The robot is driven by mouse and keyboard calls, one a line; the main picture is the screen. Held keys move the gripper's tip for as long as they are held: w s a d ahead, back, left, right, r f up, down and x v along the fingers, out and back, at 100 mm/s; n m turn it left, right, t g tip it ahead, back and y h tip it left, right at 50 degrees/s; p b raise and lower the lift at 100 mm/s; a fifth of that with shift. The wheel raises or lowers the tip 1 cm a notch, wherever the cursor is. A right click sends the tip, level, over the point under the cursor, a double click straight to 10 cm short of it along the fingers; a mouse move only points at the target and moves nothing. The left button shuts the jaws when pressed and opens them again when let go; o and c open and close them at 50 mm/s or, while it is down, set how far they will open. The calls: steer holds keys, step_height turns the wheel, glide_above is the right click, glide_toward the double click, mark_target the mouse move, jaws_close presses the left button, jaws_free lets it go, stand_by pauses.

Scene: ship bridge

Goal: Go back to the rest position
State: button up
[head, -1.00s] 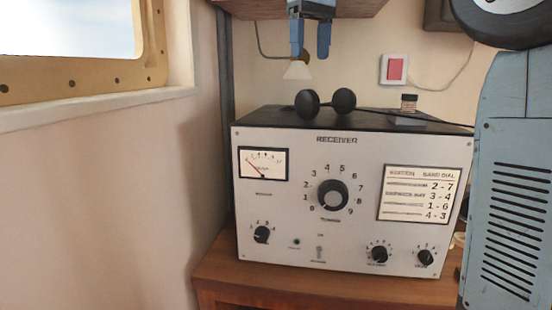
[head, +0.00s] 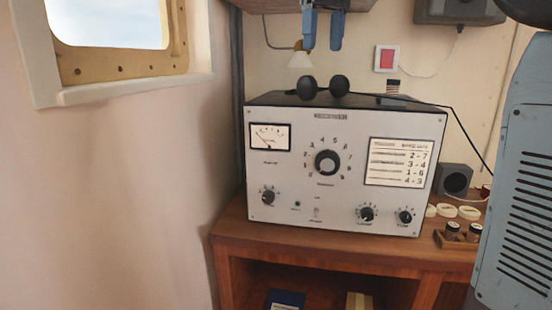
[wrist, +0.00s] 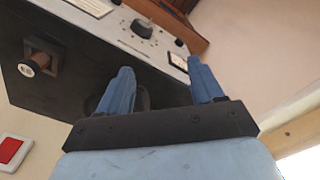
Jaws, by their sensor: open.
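My gripper (head: 323,30) hangs at the top of the head view with its two blue fingers apart and nothing between them. It is above and behind the front of the receiver, in front of the wall. In the wrist view my gripper (wrist: 160,90) shows both blue fingers spread, with the receiver (wrist: 75,60) beyond them. The grey receiver (head: 345,195) stands on a wooden desk (head: 300,245), its dials and meter facing me. A black headset (head: 323,87) lies on its top; in the wrist view one finger partly hides it.
A small lamp (head: 300,60) and a red switch (head: 386,58) are on the wall behind. A speaker (head: 453,180), white rings (head: 446,210) and small cylinders (head: 452,230) sit on the desk at right. A window (head: 110,40) is at left.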

steer(key=s+d+f+m+t, duration=0.1)
steer(key=s+d+f+m, duration=0.1)
steer(key=s+d+f, duration=0.2)
steer(key=s+d+f+m+t, duration=0.2)
steer(key=s+d+f, duration=0.3)
steer(key=s+f, duration=0.4)
steer(key=s+d+f+m+t, duration=0.2)
steer(key=s+d+f, duration=0.2)
steer(key=f, duration=1.2)
steer(key=s, duration=0.3)
steer(key=shift+s+d+f, duration=0.15)
steer(key=shift+s+d, duration=0.15)
